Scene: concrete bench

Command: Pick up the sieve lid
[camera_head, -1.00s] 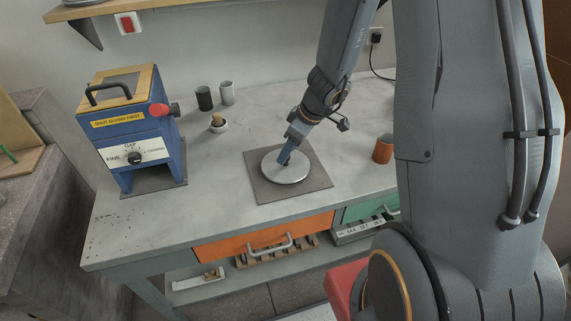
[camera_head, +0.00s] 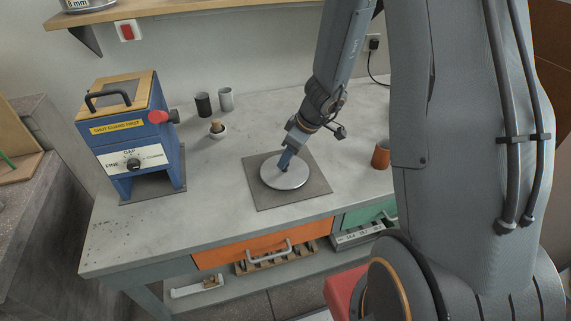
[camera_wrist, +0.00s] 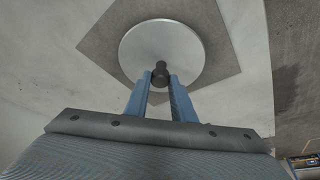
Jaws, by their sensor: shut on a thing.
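The sieve lid (camera_head: 287,179) is a round, pale metal disc with a small dark knob at its centre. It is over the dark grey square mat (camera_head: 316,184) on the bench. In the wrist view the lid (camera_wrist: 143,42) fills the upper middle, and its knob (camera_wrist: 160,70) sits between the two blue fingertips. My gripper (camera_head: 285,167) comes down on the lid from above and is shut on its knob; it also shows in the wrist view (camera_wrist: 160,80). I cannot tell whether the lid touches the mat.
A blue machine (camera_head: 135,130) with a red knob stands on the left of the bench. An orange-brown cup (camera_head: 381,155) is to the right. The front left bench is clear.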

